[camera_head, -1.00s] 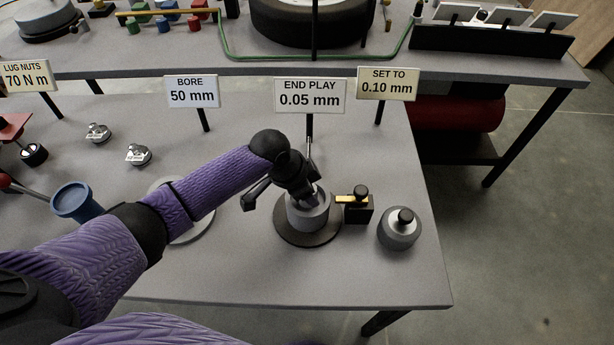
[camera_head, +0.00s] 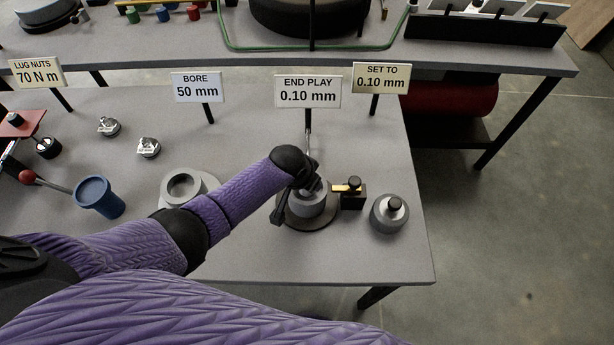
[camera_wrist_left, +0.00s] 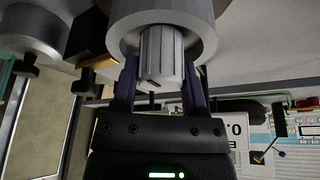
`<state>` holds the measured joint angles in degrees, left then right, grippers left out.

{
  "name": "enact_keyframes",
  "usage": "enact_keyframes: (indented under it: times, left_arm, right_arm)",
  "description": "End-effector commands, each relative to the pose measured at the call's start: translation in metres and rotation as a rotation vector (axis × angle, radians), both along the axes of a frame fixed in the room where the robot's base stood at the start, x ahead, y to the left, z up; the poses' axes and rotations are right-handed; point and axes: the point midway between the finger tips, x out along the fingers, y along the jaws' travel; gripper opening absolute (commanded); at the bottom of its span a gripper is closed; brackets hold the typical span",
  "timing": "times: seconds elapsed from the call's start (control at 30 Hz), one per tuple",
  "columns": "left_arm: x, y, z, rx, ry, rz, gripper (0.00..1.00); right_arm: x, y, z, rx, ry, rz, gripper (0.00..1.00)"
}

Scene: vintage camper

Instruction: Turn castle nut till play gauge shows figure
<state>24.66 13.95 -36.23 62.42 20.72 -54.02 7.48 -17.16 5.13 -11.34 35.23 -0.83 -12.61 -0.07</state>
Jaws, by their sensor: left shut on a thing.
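The castle nut (camera_wrist_left: 161,55) is a grey slotted cylinder in the left wrist view, sitting inside the wide grey hub (camera_wrist_left: 205,25). My left gripper (camera_wrist_left: 160,85) is shut on the nut, one finger on each side of it. In the head view my left gripper (camera_head: 308,182) reaches down onto the hub (camera_head: 306,203), which stands on a dark round base; the nut is hidden there. The END PLAY sign (camera_head: 307,92) reads 0.10 mm. The SET TO sign (camera_head: 381,78) reads 0.10 mm. My right gripper is not in view.
A black block with a yellow strip (camera_head: 352,194) stands right of the hub. A grey round part with a black knob (camera_head: 390,213) stands farther right. A grey ring (camera_head: 181,188) and a blue cup (camera_head: 99,197) stand left. The table's front right is clear.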

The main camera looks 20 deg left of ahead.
Motion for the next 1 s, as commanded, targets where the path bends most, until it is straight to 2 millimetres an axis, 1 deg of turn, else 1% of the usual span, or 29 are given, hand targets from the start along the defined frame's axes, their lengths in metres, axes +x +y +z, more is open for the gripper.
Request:
enact_keyframes:
  times: [0.47, 0.5, 0.53, 0.57, 0.83, 0.93, 1.0]
  left_arm:
    - [0.001, 0.000, 0.001, 0.000, -0.004, 0.010, 0.00]
    - [0.001, 0.000, 0.001, 0.000, -0.004, 0.010, 0.62]
    - [0.001, 0.000, 0.001, 0.000, -0.004, 0.010, 0.69]
    - [0.001, 0.000, 0.001, 0.000, -0.003, 0.010, 0.71]
    - [0.000, 0.000, 0.002, 0.000, -0.001, 0.010, 0.71]
    - [-0.003, 0.001, 0.014, 0.000, -0.004, 0.009, 0.71]
    - [-0.008, 0.002, 0.028, 0.000, -0.002, 0.009, 0.71]
  right_arm:
    - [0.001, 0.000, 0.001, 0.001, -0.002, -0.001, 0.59]
    - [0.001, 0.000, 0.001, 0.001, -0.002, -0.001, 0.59]
    - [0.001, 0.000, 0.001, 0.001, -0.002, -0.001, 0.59]
    - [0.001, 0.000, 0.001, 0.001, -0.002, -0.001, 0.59]
    - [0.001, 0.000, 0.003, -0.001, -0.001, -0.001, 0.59]
    - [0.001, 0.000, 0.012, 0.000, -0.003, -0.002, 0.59]
    - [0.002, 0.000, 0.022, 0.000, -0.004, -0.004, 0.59]
